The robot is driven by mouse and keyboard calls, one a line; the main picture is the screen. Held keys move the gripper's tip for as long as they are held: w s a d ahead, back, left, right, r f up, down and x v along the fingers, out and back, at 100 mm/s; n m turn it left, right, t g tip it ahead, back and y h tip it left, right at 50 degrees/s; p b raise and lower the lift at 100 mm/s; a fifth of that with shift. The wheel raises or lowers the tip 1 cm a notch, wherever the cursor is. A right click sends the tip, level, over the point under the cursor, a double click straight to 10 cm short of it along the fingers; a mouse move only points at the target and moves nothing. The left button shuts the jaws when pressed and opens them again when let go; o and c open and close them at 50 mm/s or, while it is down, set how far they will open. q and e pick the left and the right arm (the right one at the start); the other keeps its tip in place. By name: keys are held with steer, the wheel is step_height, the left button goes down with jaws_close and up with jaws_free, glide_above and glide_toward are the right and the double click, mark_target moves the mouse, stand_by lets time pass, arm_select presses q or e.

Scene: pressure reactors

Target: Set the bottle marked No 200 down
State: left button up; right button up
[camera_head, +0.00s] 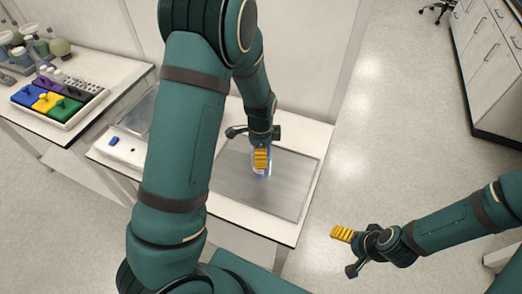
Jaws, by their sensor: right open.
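A small clear bottle with blue on it (262,172) is at the grey metal tray (238,190) on the white table; any marking is too small to read. My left gripper (261,157) reaches down at the bottle, and an orange finger pad covers its upper part. The other finger is hidden, so I cannot tell whether it grips the bottle. I also cannot tell whether the bottle touches the tray. My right gripper (347,252) is open and empty, over the floor right of the table.
A blue object (113,141) and a clear container (140,112) are at the table's left. Another bench at the left bears a rack with coloured blocks (49,102) and several bottles. A wall stands behind the table. Floor is free at the right.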

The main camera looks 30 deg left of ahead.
arm_select(q)
step_height(320, 180, up, 12)
steer(key=p, duration=0.1)
steer(key=shift+p, duration=0.4)
arm_select(e)
step_height(320, 180, up, 2)
steer(key=shift+r, duration=0.1)
steer(key=shift+d, duration=0.1)
